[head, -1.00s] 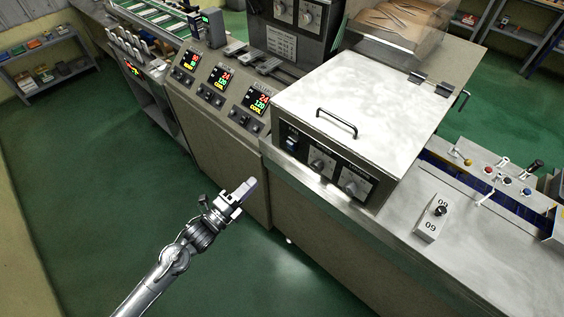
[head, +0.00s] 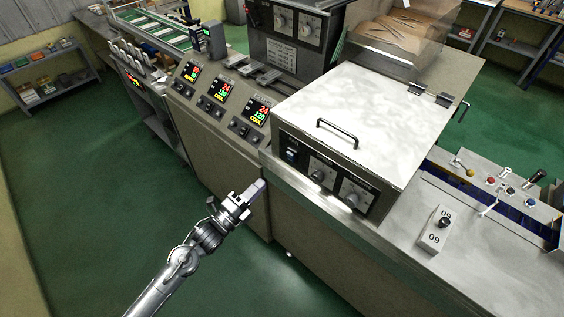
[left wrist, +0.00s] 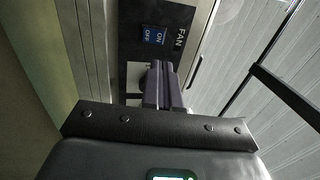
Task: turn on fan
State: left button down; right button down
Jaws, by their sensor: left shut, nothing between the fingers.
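The fan switch (head: 291,155) is a small blue rocker on the dark front panel of the white-topped box. In the left wrist view the blue switch (left wrist: 154,36) reads ON and OFF, beside the word FAN. My left gripper (head: 257,188) is shut and empty, in front of the machine, to the lower left of the switch and apart from it. In the left wrist view its closed fingers (left wrist: 164,82) point toward the panel, just below the switch in the picture. My right gripper is not in view.
Two knobs (head: 320,170) sit right of the switch on the same panel. The box has a black lid handle (head: 338,133). A control panel with red and green displays (head: 222,88) stands to the left. The green floor before the machine is clear.

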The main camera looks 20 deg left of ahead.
aim_at(289, 156)
pick_arm(q)
jog(key=x, duration=1.1)
jog(key=shift+p, duration=0.35)
